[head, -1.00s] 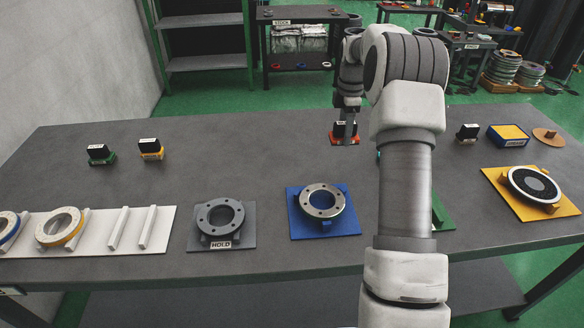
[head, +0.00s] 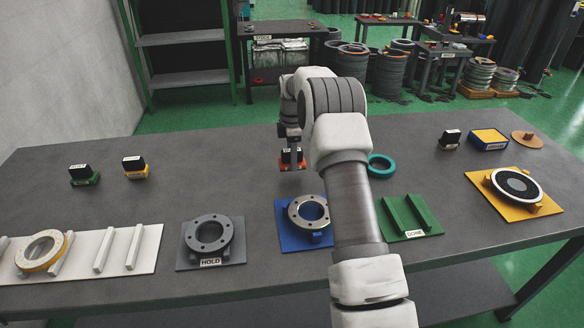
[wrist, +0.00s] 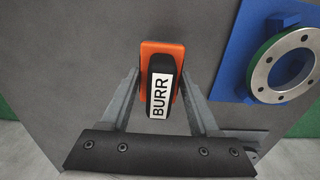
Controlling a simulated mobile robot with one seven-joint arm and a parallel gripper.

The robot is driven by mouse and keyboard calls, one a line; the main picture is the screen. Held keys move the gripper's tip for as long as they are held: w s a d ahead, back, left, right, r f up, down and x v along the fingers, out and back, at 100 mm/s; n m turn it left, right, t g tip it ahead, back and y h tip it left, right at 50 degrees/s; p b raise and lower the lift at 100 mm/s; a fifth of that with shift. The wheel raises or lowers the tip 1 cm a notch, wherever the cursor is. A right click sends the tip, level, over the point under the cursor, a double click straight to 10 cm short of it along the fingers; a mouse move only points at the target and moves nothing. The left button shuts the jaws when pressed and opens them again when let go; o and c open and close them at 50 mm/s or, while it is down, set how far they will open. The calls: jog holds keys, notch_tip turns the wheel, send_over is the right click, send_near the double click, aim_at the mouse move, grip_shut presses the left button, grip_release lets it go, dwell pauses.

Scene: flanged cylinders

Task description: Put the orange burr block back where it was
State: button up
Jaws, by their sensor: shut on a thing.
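The orange burr block (head: 292,166) has an orange base and a black top with a white BURR label, which reads clearly in the wrist view (wrist: 160,85). My gripper (head: 291,152) is shut on the burr block, with one finger on each side of it. In the head view the block is at the back middle of the grey table, behind the blue plate. Whether its base touches the table or hangs just above it I cannot tell.
The blue plate with a steel flange (head: 308,211) is in front of the block. A teal ring (head: 381,166) lies to the right. Green (head: 81,174) and yellow (head: 135,167) blocks stand at the left. A grey HOLD plate (head: 211,260) is front left. The table between yellow block and gripper is clear.

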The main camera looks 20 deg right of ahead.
jog(key=shift+f, duration=1.95)
jog(key=shift+f, duration=0.2)
jog(key=o, duration=1.3)
